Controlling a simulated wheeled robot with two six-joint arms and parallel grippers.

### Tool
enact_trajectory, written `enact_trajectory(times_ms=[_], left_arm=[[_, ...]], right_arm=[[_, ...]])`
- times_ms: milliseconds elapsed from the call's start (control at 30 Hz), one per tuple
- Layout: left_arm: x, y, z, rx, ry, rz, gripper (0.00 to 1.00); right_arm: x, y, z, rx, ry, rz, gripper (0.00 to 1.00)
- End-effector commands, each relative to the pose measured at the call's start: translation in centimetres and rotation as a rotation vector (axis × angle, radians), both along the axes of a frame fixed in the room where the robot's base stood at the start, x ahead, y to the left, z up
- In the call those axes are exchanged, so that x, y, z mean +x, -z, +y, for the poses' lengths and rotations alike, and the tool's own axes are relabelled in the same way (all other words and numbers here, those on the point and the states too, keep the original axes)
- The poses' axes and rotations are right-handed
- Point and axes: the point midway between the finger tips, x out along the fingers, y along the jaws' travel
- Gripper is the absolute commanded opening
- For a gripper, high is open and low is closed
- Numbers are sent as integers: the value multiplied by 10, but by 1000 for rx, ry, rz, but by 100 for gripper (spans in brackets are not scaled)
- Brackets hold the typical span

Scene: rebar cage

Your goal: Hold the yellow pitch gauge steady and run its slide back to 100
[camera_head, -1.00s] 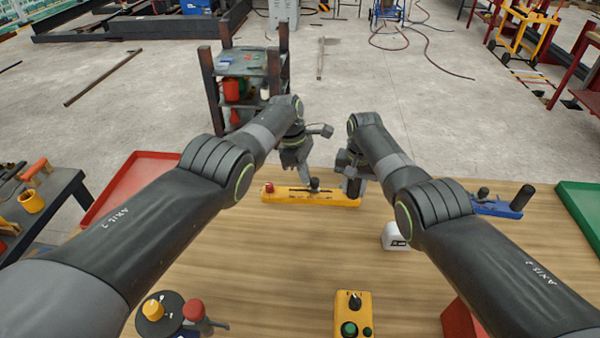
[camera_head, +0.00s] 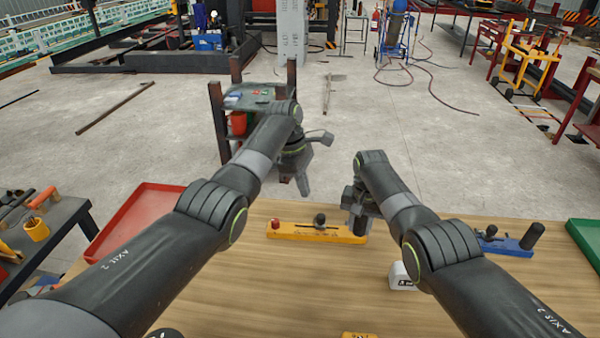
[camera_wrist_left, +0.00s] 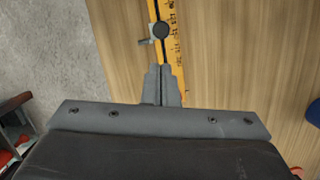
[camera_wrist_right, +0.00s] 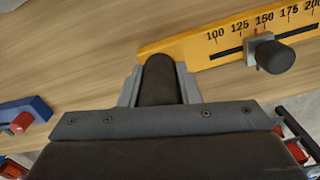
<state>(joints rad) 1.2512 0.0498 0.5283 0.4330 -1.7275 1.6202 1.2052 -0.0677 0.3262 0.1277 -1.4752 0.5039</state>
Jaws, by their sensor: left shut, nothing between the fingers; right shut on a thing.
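The yellow pitch gauge (camera_head: 345,237) lies on the wooden table, a red knob (camera_head: 275,224) at its left end. Its slide, with a dark round knob (camera_head: 319,220), sits near mid-length. In the right wrist view the slide's red pointer (camera_wrist_right: 257,37) is near the 150 label, clear of 100. My right gripper (camera_head: 355,228) is shut on the gauge's dark handle (camera_wrist_right: 158,80) at the 100 end. My left gripper (camera_head: 303,190) is shut and empty, raised beyond the gauge; in the left wrist view its fingertips (camera_wrist_left: 162,70) appear over the scale, apart from the slide knob (camera_wrist_left: 160,30).
A blue gauge-like tool (camera_head: 505,243) with a dark handle lies at the right. A white block (camera_head: 402,276) is in front of my right gripper. A red tray (camera_head: 135,222) is at the left and a green tray (camera_head: 585,238) at the right.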

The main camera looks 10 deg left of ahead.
Motion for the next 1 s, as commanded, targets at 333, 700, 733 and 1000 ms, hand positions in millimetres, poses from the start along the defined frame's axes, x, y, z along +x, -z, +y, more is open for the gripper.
enact_trajectory(times_ms=[333,700,733,1000], left_arm=[[2,-38,10,-1,-7,-1,0],[-9,-26,33,-63,-237,-11,0],[-11,-25,35,-70,-264,-11,0],[-33,-17,54,-120,-454,-10,0]], right_arm=[[0,0,0,0,-1,0,0],[0,0,0,0,-1,1,0],[0,0,0,0,-1,1,0],[0,0,0,0,0,1,0]])
